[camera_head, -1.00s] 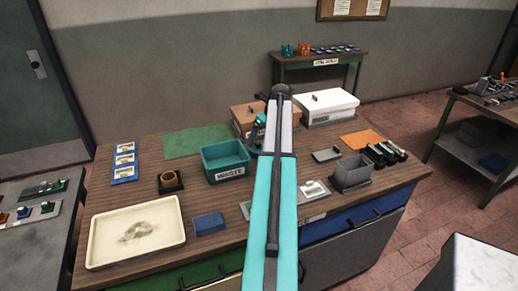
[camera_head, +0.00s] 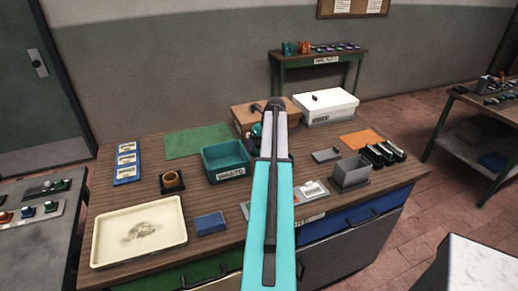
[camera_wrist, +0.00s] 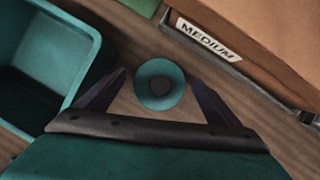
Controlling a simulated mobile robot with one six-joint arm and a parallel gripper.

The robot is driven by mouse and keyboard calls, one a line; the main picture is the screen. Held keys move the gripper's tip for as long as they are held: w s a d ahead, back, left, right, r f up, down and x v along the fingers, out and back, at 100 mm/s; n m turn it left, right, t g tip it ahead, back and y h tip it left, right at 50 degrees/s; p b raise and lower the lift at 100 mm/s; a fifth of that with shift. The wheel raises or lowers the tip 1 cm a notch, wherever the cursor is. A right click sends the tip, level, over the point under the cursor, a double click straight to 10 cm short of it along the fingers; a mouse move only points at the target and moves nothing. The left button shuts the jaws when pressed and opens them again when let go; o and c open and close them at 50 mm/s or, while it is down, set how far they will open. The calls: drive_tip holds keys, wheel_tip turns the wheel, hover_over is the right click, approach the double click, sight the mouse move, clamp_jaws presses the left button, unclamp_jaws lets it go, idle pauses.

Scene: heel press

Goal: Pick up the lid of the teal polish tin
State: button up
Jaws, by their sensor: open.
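In the wrist view, a round teal lid (camera_wrist: 146,96) with a dark round knob at its centre is seen from above on the wooden bench. The body of the tin below it cannot be made out. My gripper (camera_wrist: 158,78) is open, with one dark finger to the left of the lid and one to the right. Nothing is held, and whether the fingers touch the lid cannot be told. In the head view my arm hides most of the gripper and this spot.
A teal waste bin (camera_head: 226,173) stands close left of the lid; it also shows in the wrist view (camera_wrist: 84,28). A brown box (camera_wrist: 250,35) labelled MEDIUM is close behind on the right. A white box (camera_head: 327,107) stands farther right. A green mat (camera_head: 197,142) lies behind the bin.

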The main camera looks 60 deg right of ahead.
sight(259, 143)
drive_tip(key=shift+c, duration=0.2)
drive_tip(key=c, duration=0.7)
drive_tip(key=shift+o, duration=0.2)
drive_tip(key=shift+r, duration=0.1)
drive_tip(key=shift+r+b, duration=1.6)
drive_tip(key=shift+r, duration=3.3)
drive_tip(key=shift+r, duration=0.1)
